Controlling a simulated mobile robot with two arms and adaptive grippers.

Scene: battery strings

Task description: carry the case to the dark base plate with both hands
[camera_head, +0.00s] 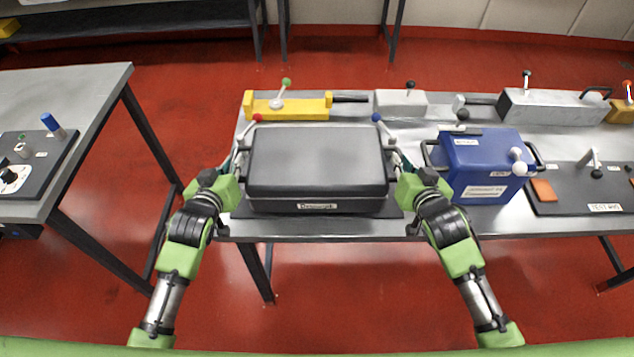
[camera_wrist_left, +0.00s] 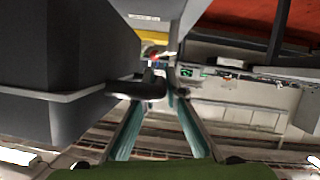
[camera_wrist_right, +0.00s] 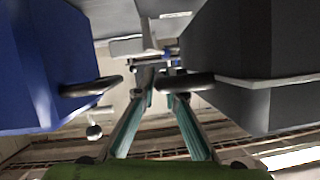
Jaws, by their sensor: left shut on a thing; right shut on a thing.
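The dark grey case (camera_head: 318,160) is level above or on a dark base plate (camera_head: 240,209) at the left of the bench; I cannot tell whether they touch. A label shows on its front. My left gripper (camera_head: 238,160) is shut on the case's left side handle, which shows in the left wrist view (camera_wrist_left: 138,90). My right gripper (camera_head: 400,160) is shut on its right side handle, which shows in the right wrist view (camera_wrist_right: 188,82). The case hides most of the plate.
A blue case (camera_head: 485,160) stands close to the right of my right gripper. Red (camera_head: 258,118) and blue (camera_head: 376,117) lever knobs stand behind the case. A yellow clamp block (camera_head: 300,105) is further back. Another dark plate (camera_head: 570,203) lies at the right.

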